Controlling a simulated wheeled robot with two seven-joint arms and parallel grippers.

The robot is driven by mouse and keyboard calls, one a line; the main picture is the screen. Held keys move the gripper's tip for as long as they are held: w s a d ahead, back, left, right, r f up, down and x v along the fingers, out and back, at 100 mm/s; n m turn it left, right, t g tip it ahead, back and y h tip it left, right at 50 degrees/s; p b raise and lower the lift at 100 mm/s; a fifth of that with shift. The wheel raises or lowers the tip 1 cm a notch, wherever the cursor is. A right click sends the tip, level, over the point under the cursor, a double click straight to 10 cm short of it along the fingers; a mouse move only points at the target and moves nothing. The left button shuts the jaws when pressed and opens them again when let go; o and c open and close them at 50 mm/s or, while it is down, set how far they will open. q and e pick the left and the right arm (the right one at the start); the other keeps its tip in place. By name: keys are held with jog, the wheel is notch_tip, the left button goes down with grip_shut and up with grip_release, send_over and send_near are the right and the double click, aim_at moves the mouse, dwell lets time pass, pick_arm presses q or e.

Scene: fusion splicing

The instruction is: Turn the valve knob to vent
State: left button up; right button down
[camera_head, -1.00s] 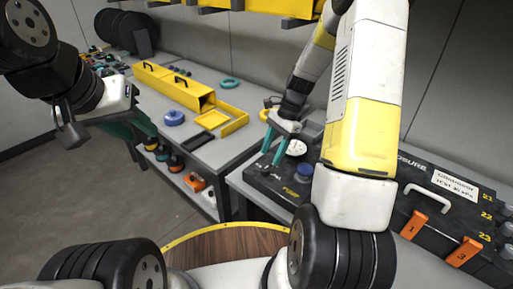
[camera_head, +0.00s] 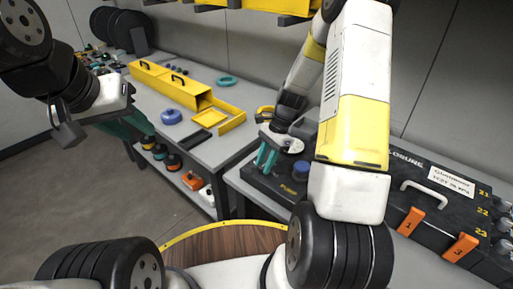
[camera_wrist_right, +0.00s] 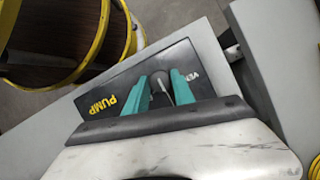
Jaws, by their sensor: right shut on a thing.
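The black pump unit (camera_head: 262,183) lies on the grey bench, with yellow PUMP lettering in the right wrist view (camera_wrist_right: 103,106). My right gripper (camera_head: 266,158) is low over its left part. In the right wrist view its two teal fingertips (camera_wrist_right: 168,82) are shut on a small grey valve knob (camera_wrist_right: 168,84), mostly hidden between them. Part of a pale VENT label (camera_wrist_right: 189,74) shows just beside the fingers. A blue knob (camera_head: 301,170) and a white round gauge (camera_head: 296,147) are on the unit right of the gripper. My left gripper (camera_head: 140,124) hangs away from the unit; its jaw gap is unclear.
A black case (camera_head: 430,200) with orange latches stands right of the pump unit. A round wooden top with a yellow rim (camera_head: 220,243) is in front.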

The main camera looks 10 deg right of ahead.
jog(key=shift+n, duration=0.3)
jog(key=n+g, duration=0.1)
jog(key=n, duration=0.1)
jog(key=n+h, duration=0.1)
jog(key=n, duration=0.2)
jog(key=shift+w+a+g, duration=0.15)
jog(key=shift+w+g, duration=0.05)
jog(key=shift+g, duration=0.2)
jog(key=n+h, duration=0.1)
jog(key=n, duration=0.2)
jog(key=n+h, duration=0.1)
jog(key=n, duration=0.2)
jog(key=shift+a+g, duration=0.1)
jog(key=shift+g, duration=0.3)
jog(key=shift+n+h, duration=0.3)
jog(key=c, duration=1.1)
grip_release()
jog(key=shift+v, duration=3.95)
jog(key=shift+r, duration=0.1)
